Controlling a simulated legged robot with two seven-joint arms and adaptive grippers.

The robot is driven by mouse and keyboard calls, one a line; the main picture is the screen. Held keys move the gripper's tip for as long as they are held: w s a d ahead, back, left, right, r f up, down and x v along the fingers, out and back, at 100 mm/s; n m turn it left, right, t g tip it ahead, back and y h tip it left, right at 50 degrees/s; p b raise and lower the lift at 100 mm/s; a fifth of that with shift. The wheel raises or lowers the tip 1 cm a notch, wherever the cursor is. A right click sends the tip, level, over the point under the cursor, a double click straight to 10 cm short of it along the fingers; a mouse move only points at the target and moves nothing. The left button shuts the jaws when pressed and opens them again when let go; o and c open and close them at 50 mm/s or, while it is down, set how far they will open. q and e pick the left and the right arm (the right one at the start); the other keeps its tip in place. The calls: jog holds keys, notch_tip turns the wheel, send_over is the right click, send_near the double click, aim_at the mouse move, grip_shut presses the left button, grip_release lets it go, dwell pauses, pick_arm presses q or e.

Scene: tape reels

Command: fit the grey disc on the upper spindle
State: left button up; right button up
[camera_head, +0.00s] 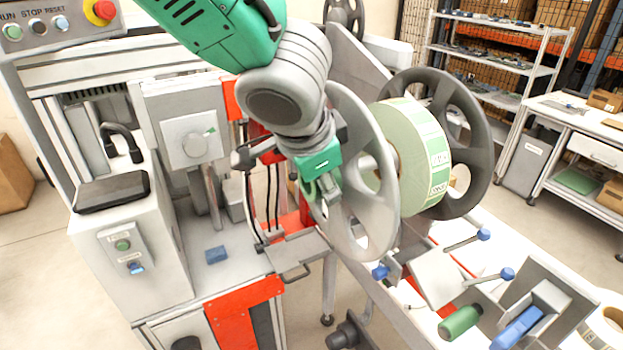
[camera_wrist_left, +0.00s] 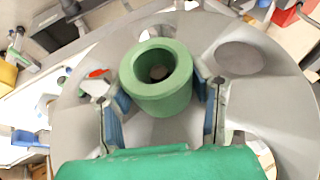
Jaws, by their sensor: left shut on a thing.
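The grey disc (camera_head: 352,112) has large round holes and stands upright in front of the left face of a label roll (camera_head: 437,160). My left gripper (camera_head: 322,188) is at the disc's near side. In the left wrist view, the blue-padded fingers of my left gripper (camera_wrist_left: 163,95) are shut on the green hub (camera_wrist_left: 157,78) at the centre of the disc (camera_wrist_left: 75,130). The hub's bore is dark inside. The upper spindle is hidden behind the disc and roll, so I cannot tell whether the disc is around it or touches the roll. My right gripper is not in view.
A dark spoked flange (camera_head: 472,108) stands behind the roll. Blue-knobbed levers (camera_head: 482,235) and a green handle (camera_head: 460,322) are below right. A control box (camera_head: 130,240) is at the left. Shelves (camera_head: 500,60) and a side table (camera_head: 590,120) are farther back.

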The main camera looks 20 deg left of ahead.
aim_at(339, 172)
pick_arm(q)
jog(key=shift+w+d, duration=1.05)
jog(key=shift+w, duration=0.2)
jog(key=shift+w+d, duration=0.55)
jog(key=shift+w, duration=0.2)
jog(key=shift+w+d, duration=0.5)
jog(key=shift+w, duration=0.25)
jog(key=shift+w, duration=0.1)
jog(key=shift+w+d, duration=0.25)
jog(key=shift+w, duration=0.05)
jog(key=o, duration=1.5)
jog(key=shift+o, duration=0.2)
